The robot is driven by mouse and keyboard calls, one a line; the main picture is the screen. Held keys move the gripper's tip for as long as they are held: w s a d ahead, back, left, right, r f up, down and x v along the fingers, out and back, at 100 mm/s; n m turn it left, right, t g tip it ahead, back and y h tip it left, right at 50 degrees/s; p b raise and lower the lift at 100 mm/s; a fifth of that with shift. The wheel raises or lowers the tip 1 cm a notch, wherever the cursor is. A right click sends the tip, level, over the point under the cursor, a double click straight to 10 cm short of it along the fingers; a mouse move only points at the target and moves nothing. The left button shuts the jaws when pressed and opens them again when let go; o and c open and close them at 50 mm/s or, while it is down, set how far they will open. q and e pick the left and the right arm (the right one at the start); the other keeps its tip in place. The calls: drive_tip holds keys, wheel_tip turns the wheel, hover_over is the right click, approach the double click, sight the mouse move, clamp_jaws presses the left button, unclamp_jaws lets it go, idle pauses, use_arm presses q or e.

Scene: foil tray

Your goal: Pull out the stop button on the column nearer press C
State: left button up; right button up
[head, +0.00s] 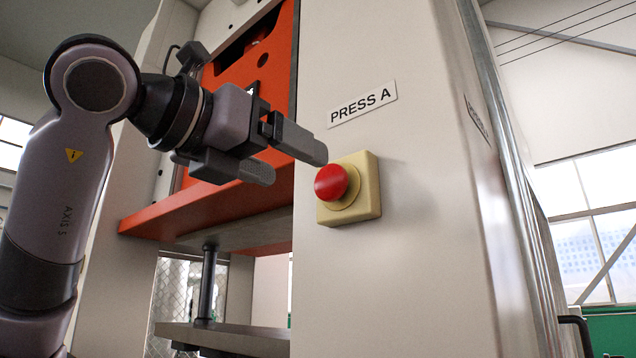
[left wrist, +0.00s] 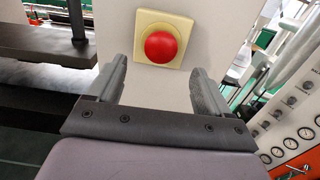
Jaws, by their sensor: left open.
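A red mushroom stop button (head: 331,182) sits on a square yellow box (head: 364,205) on the front of a pale column (head: 400,60). A plate above it reads "PRESS A" (head: 362,104); no press C label shows. My left gripper (head: 300,163) is open and empty, just left of the button in the head view. In the left wrist view the red button (left wrist: 161,47) lies beyond the two spread fingers, between them and apart from both. I cannot tell whether the button is pushed in. My right gripper is not in view.
An orange press frame (head: 240,100) stands left of the column, with a lower plate (head: 225,338) and a dark rod (head: 207,285). A panel with several gauges (left wrist: 290,145) shows at the right in the left wrist view. Space in front of the button looks free.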

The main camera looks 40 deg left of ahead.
sight(326, 180)
use_arm(q)
drive_tip(key=w, duration=0.2)
drive_tip(key=w+p, duration=0.1)
drive_tip(key=w, duration=0.3)
drive_tip(key=shift+w+d+p, duration=0.3)
drive_tip(key=shift+w+d, duration=0.05)
clamp_jaws()
drive_tip(key=shift+s+f+b, duration=0.15)
drive_tip(key=shift+s+b, duration=0.2)
drive_tip(key=shift+s, duration=0.25)
unclamp_jaws()
drive_tip(key=shift+s, duration=0.1)
drive_tip(key=shift+s, duration=0.1)
